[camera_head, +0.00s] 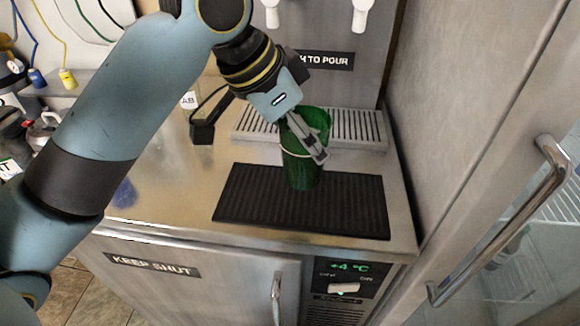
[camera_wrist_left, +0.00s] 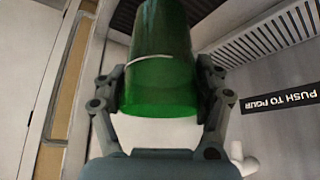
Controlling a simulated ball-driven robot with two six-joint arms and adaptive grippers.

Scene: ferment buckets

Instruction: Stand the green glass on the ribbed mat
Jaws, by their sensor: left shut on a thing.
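The green glass (camera_head: 302,165) stands upright at the dark ribbed mat (camera_head: 345,212), with its base overlapping the mat's back half in the head view. I cannot tell whether the base touches the mat or hovers just above it. My left gripper (camera_head: 308,143) is shut on the glass around its upper part. In the left wrist view, the green glass (camera_wrist_left: 160,60) sits between both fingers of the left gripper (camera_wrist_left: 162,88), and a pale line rings it. My right gripper is in neither view.
A slotted metal drip tray (camera_head: 360,127) lies behind the mat, under white taps (camera_head: 362,15). A black box (camera_head: 202,132) stands to the left on the steel counter (camera_head: 160,180). A fridge door with a handle (camera_head: 550,170) is close on the right.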

